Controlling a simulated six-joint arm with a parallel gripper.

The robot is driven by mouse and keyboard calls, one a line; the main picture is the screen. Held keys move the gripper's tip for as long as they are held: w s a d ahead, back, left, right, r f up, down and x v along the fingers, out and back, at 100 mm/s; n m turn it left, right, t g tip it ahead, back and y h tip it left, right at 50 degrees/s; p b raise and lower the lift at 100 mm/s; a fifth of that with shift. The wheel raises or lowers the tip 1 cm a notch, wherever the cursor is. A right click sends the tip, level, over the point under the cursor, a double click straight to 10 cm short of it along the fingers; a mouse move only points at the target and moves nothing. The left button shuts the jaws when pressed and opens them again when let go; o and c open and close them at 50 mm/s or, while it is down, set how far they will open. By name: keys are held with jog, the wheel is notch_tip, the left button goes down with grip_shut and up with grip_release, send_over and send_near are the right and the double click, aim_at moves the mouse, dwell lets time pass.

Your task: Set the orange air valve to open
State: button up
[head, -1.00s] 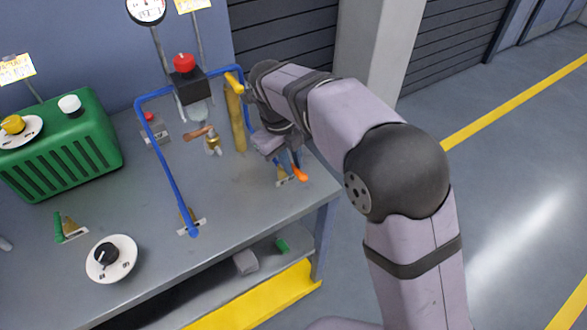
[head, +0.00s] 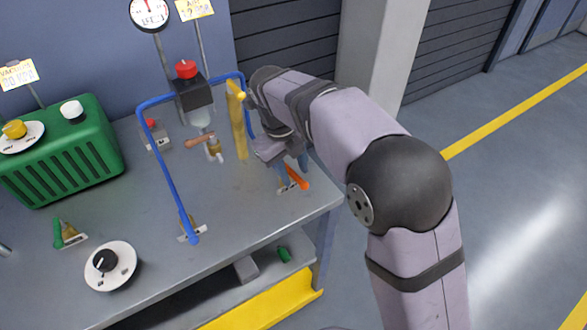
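The orange air valve handle (head: 298,179) is at the right front part of the bench, on a small valve with a label plate at its base. The handle slants down toward the right front. My gripper (head: 292,167) points down right over this valve. Its two fingers show apart, one on each side of the handle's upper end, so it looks open. Whether a finger touches the handle cannot be told. The gripper body hides part of the valve.
A blue pipe (head: 168,160) loops over the bench (head: 140,215) to the left. A yellow post (head: 237,122) stands behind my gripper. A green machine (head: 65,150) and a black-knobbed dial (head: 110,266) are farther left. The bench edge lies close in front of the valve.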

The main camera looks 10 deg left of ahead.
notch_tip(320, 180, up, 7)
jog(key=s, duration=0.1)
jog(key=shift+a, duration=0.45)
jog(key=shift+d+r, duration=0.1)
jog(key=shift+r, duration=0.05)
jog(key=c, duration=0.7)
jog(key=shift+m, duration=0.6)
jog(key=d+p, duration=0.1)
jog(key=w+d+r+p, duration=0.2)
jog(key=shift+w+d+p, duration=0.15)
jog(key=shift+d+p, duration=0.15)
jog(key=shift+d, duration=0.05)
grip_shut()
jog(key=w+d+f+m+g+p, duration=0.1)
jog(key=w+d+g+p, duration=0.15)
jog(key=d+p, duration=0.25)
jog(key=w+d+m+g+p, duration=0.1)
jog(key=w+d+m+p, duration=0.15)
jog(key=d+p, duration=0.3)
jog(key=a+n+y+b, duration=0.1)
jog(key=a+n+y, duration=0.2)
jog(key=n, duration=1.9)
jog(key=w+a, duration=0.1)
jog(key=a, duration=0.2)
jog(key=shift+a+n, duration=0.15)
jog(key=shift+n, duration=0.2)
